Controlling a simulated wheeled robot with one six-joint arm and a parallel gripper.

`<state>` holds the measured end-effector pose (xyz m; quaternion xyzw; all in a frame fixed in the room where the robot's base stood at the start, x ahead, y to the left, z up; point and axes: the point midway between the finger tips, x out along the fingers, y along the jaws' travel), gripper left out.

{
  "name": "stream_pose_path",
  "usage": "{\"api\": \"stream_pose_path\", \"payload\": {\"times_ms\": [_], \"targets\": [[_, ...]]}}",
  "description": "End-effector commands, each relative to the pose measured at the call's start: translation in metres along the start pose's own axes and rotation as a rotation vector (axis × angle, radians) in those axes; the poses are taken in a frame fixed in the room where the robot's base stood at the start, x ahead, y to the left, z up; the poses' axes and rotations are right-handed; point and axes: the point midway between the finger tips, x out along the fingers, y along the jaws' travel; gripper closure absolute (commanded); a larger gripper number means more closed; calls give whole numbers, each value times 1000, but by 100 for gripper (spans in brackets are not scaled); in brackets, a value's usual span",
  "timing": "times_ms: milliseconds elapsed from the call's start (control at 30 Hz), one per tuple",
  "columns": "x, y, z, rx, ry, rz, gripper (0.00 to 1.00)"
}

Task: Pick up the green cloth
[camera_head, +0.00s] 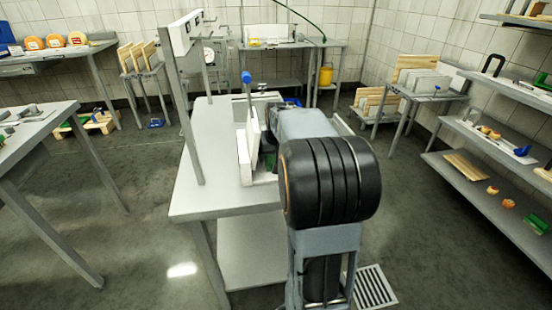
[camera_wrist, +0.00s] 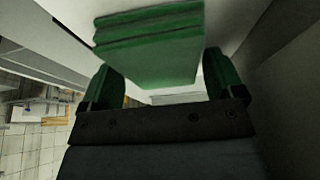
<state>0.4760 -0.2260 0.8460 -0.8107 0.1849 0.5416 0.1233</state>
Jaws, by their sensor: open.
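The green cloth (camera_wrist: 150,45) shows in the wrist view as a folded, layered stack, tilted in the picture. My gripper (camera_wrist: 160,66) is open, with one green finger on the left and one on the right. The cloth lies ahead of and partly between the fingertips, with a visible gap on the left; I cannot tell whether it touches the right finger.
In the head view, white upright panels (camera_head: 244,155) stand on the grey table (camera_head: 212,135), close to my arm. A metal post frame (camera_head: 182,110) rises at its left. Shelves (camera_head: 480,180) with small items line the right wall. Floor left of the table is clear.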

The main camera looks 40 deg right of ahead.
Motion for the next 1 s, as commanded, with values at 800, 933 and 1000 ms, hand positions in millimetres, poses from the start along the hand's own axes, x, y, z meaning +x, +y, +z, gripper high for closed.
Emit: {"api": "stream_pose_path", "payload": {"times_ms": [800,933,1000], "targets": [[-2,1,0,1,0,0,53],[-8,3,-3,2,0,0,53],[-13,4,-5,1,1,0,53]]}}
